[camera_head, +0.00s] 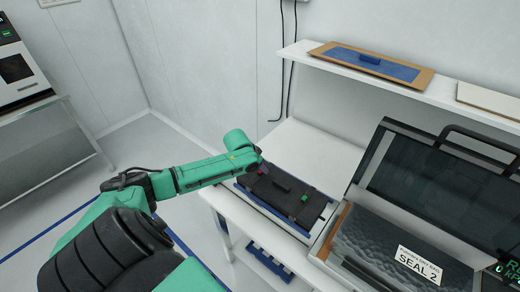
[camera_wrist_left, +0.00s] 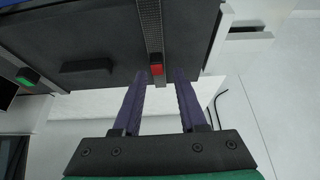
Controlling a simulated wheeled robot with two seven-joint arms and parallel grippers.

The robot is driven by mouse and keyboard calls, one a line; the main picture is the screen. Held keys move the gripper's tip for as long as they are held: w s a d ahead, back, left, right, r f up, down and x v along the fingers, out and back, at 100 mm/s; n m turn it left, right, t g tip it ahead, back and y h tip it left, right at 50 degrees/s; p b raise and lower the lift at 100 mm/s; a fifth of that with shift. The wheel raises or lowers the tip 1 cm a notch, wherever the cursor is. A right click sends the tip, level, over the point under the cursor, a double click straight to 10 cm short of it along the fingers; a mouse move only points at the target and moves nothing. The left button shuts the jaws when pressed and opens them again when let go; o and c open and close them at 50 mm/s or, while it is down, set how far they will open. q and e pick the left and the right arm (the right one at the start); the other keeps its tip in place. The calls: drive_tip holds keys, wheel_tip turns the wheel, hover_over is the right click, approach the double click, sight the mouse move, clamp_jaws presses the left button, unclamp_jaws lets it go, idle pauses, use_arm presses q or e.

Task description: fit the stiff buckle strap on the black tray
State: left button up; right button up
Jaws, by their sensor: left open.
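The black tray (camera_head: 290,208) lies on the white bench in the head view, with a dark handle on top. It fills the top of the left wrist view (camera_wrist_left: 105,25). A dark textured strap (camera_wrist_left: 151,28) runs across it to a red buckle (camera_wrist_left: 156,69) at its edge. A green buckle (camera_head: 304,198) sits towards the tray's other end; it also shows in the left wrist view (camera_wrist_left: 27,77). My left gripper (camera_wrist_left: 160,75) is open, its purple fingertips on either side of the red buckle. I cannot tell whether they touch it. My right gripper is not in view.
An open-lidded case (camera_head: 390,245) labelled SEAL 2 stands right of the tray. A shelf (camera_head: 440,92) above holds a blue panel on a brown board (camera_head: 370,63). The bench behind the tray (camera_head: 310,150) is clear. A blue rack (camera_head: 268,260) shows below the bench.

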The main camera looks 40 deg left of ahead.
use_arm(q)
drive_tip(key=shift+d, duration=0.1)
drive_tip(key=o, duration=0.6)
drive_tip(key=shift+w+d+r, duration=0.1)
drive_tip(key=shift+r, duration=0.05)
drive_tip(key=shift+c, duration=0.2)
drive_tip(key=shift+r, duration=0.25)
drive_tip(key=v, duration=1.4)
drive_tip(key=shift+s+b, duration=0.2)
drive_tip(key=shift+b, duration=0.1)
drive_tip(key=shift+w+f, duration=0.1)
